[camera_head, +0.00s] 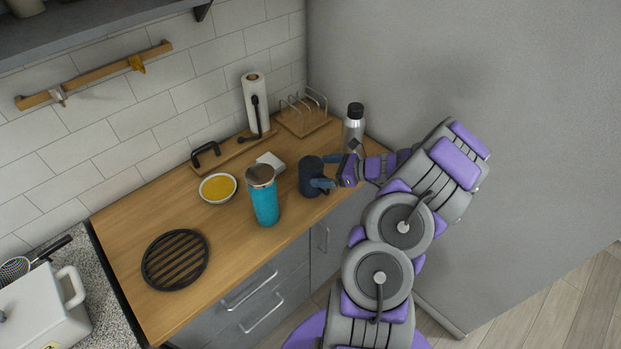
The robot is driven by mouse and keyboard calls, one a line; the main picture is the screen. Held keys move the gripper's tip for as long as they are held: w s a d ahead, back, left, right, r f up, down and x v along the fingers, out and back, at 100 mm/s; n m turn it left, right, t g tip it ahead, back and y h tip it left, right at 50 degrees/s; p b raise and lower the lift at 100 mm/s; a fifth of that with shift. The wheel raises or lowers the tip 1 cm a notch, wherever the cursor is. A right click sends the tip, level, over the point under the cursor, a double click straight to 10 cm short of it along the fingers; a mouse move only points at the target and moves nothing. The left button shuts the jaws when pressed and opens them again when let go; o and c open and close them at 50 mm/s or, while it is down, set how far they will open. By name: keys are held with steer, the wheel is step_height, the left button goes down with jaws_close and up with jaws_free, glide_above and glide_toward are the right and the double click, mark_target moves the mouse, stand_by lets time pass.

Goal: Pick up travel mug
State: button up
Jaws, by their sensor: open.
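A dark navy mug (309,181) stands upright on the wooden counter, right of a teal tumbler (264,203) with a steel-coloured top. A silver bottle (353,130) with a black cap stands farther right. I cannot tell for sure which of these is the travel mug. My gripper (327,171) is open at the right side of the navy mug, with one dark blue finger toward the back and one toward the front. Whether the fingers touch the mug is not clear. The mug's right side is partly hidden by the fingers.
A white bowl with yellow contents (217,188), a small white object (269,161), a paper towel holder (256,105) and a wooden rack (303,118) stand nearby. A black round trivet (175,260) lies at the left. A grey panel (450,90) closes off the right.

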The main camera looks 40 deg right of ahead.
steer(key=x, duration=0.2)
steer(key=shift+w+d+f, duration=0.1)
steer(key=shift+w+f, duration=0.2)
steer(key=shift+f, duration=0.05)
steer(key=shift+w+d+f, duration=0.1)
steer(key=shift+w+f, duration=0.05)
steer(key=shift+w, duration=0.15)
steer(key=shift+a, duration=0.25)
steer(key=c, duration=0.4)
steer(key=shift+d, duration=0.15)
steer(key=c, duration=0.7)
